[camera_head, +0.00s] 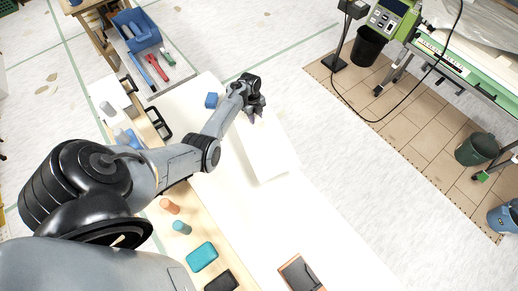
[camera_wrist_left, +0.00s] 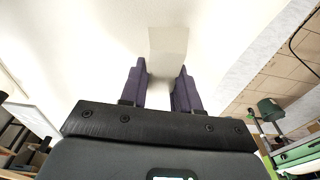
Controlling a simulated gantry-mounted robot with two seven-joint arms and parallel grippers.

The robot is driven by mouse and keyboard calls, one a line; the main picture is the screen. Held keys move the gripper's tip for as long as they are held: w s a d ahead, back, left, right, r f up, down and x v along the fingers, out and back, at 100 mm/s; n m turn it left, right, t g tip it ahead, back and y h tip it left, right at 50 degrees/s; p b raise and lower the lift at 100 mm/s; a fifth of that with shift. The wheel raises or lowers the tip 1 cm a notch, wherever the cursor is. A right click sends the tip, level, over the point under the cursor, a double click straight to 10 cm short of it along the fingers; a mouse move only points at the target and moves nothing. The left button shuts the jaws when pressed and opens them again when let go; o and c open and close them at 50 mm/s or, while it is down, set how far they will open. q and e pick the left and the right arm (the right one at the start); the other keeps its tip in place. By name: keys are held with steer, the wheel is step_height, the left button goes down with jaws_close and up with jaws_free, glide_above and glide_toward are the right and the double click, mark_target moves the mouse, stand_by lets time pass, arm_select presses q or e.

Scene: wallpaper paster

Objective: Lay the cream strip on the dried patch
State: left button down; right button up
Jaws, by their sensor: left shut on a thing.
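My left gripper (camera_head: 254,112) is low over the pale table (camera_head: 230,210), at the far end of a pale rectangular sheet (camera_head: 263,152). The left wrist view shows its two purple fingers (camera_wrist_left: 160,80) a small gap apart. A small cream-beige piece, apparently the cream strip (camera_wrist_left: 168,45), starts between the fingertips and extends past them over a paler surface. The left gripper is shut on it. I cannot make out the dried patch's outline. My right gripper is not in view.
A blue block (camera_head: 211,100) stands left of the gripper. Orange (camera_head: 169,206) and teal (camera_head: 181,228) cylinders and a teal box (camera_head: 202,257) stand along the left side. A framed dark panel (camera_head: 299,274) lies at the front. The table's right side is clear.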

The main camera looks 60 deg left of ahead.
mark_target(247, 140)
arm_select(q)
steer(key=s+d+f, duration=0.2)
steer(key=s+d+f+p, duration=0.1)
steer(key=s+d+f, duration=0.1)
steer(key=s, duration=0.1)
steer(key=s+d+f, duration=0.2)
steer(key=s, duration=0.1)
steer(key=shift+p, duration=0.4)
step_height(247, 140, down, 4)
steer(key=b, duration=0.4)
steer(key=shift+d+f+b, duration=0.1)
steer(key=shift+b, duration=0.25)
steer(key=c, duration=0.8)
jaws_free()
steer(key=r, duration=0.4)
steer(key=a+r, duration=0.1)
steer(key=r, duration=0.7)
steer(key=shift+s+a+p, duration=0.25)
steer(key=shift+p, duration=0.1)
